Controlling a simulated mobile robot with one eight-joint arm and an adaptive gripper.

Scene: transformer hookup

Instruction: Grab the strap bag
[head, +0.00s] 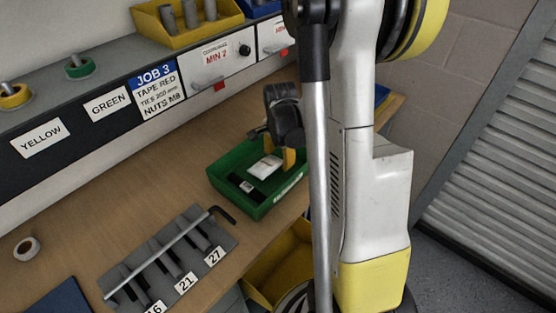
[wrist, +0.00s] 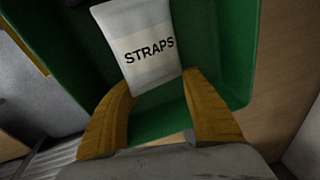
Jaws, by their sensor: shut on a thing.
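The strap bag (head: 264,167) is a small white packet inside the green tray (head: 215,181) on the bench. In the wrist view the bag (wrist: 149,47) shows the black word STRAPS, with its lower end between my yellow fingertips. My gripper (head: 285,158) reaches down into the tray's right side and is shut on the bag; it also shows in the wrist view (wrist: 158,84). The arm hides part of the gripper in the head view. I cannot tell whether the bag touches the tray floor (wrist: 158,119).
A dark item with a white label (head: 246,186) lies in the tray beside the bag. A grey holder (head: 225,240) with a long hex key stands in front. A tape roll (head: 27,248) lies at left. A yellow bin (head: 285,262) sits below the bench edge.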

